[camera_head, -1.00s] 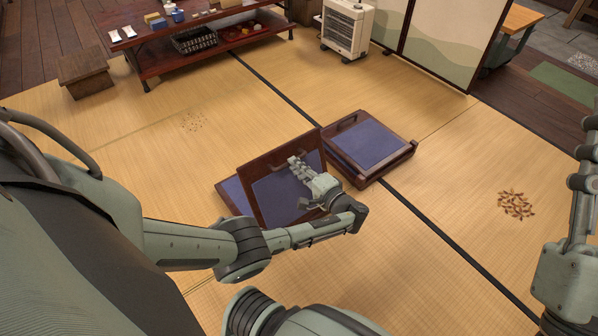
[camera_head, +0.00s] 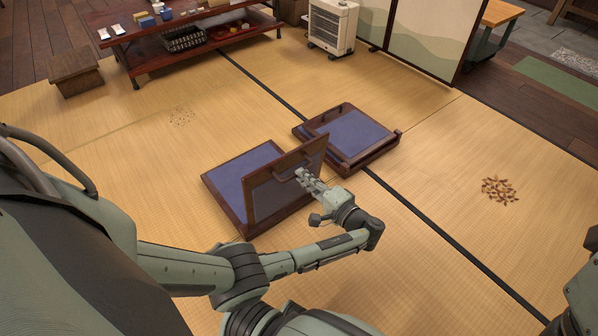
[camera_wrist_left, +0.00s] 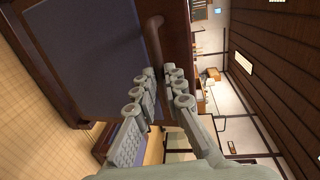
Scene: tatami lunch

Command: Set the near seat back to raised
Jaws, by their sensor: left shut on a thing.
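The near seat has a dark wood frame with a blue-purple pad. Its base (camera_head: 226,178) lies flat on the tatami. Its back (camera_head: 271,190) stands steeply up from the base, near upright, with a curved handle (camera_head: 283,178) on the side facing my arm. My left gripper (camera_head: 304,177) is at this handle and shut on it. In the left wrist view the handle (camera_wrist_left: 154,38) runs down between the gripper's fingers (camera_wrist_left: 160,88), close to the back's pad (camera_wrist_left: 90,50). My right gripper is out of view; only part of that arm shows at the right edge.
A second, folded seat (camera_head: 352,138) lies just beyond the near one. A low table (camera_head: 195,48) with dishes and a basket, a wooden stool (camera_head: 75,76) and a heater (camera_head: 331,27) stand farther back. Brown scraps (camera_head: 499,190) lie on the right. The open tatami around the near seat is clear.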

